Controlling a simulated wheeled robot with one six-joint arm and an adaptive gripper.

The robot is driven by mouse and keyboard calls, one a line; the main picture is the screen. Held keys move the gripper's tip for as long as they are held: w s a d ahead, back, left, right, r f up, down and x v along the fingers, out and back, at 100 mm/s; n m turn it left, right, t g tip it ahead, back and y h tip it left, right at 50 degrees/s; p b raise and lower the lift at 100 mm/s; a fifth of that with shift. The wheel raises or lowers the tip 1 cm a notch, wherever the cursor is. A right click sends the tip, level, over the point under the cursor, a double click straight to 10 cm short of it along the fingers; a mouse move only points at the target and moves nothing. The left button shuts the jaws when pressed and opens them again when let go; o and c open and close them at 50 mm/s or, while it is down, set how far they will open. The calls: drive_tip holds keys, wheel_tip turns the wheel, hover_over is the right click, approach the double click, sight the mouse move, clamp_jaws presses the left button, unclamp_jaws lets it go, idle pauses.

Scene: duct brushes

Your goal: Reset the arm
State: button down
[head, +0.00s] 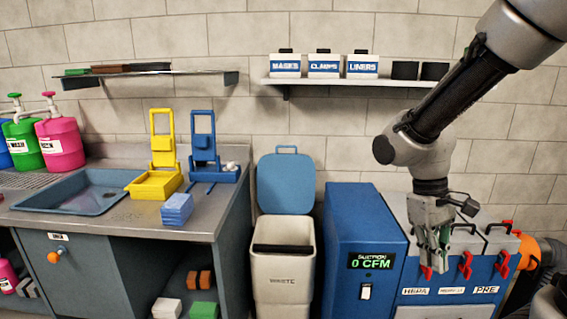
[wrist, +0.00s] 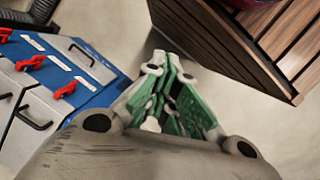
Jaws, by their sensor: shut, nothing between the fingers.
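My gripper (head: 433,258) hangs at the end of my arm at the right of the head view, fingers pointing down. It is in front of the blue and grey suction unit (head: 362,255) and hides part of its latched front. In the wrist view my gripper (wrist: 178,108) shows its green finger pads close together with nothing held. The floor lies below the fingers there. I cannot tell from the pictures whether the fingers touch the unit, but they appear apart from it.
The suction unit's red latches (wrist: 65,90) and a wooden slatted cabinet (wrist: 235,40) flank the gripper in the wrist view. A waste bin (head: 283,265) with its blue lid raised stands left of the unit. A counter with a sink (head: 75,190) is farther left. Shelves hang above.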

drive_tip(key=s+d+r+m+t+y, duration=0.1)
drive_tip(key=s+d+r+m+t, duration=0.1)
drive_tip(key=r, duration=0.4)
drive_tip(key=s+d+r+m+t, duration=0.2)
drive_tip(key=s+d+r+t, duration=0.1)
drive_tip(key=r, duration=0.3)
drive_tip(key=shift+s+d+r+t+y, duration=0.25)
drive_tip(key=shift+d+t+y, duration=0.25)
drive_tip(key=shift+t, duration=0.4)
drive_tip(key=c, duration=2.2)
unclamp_jaws()
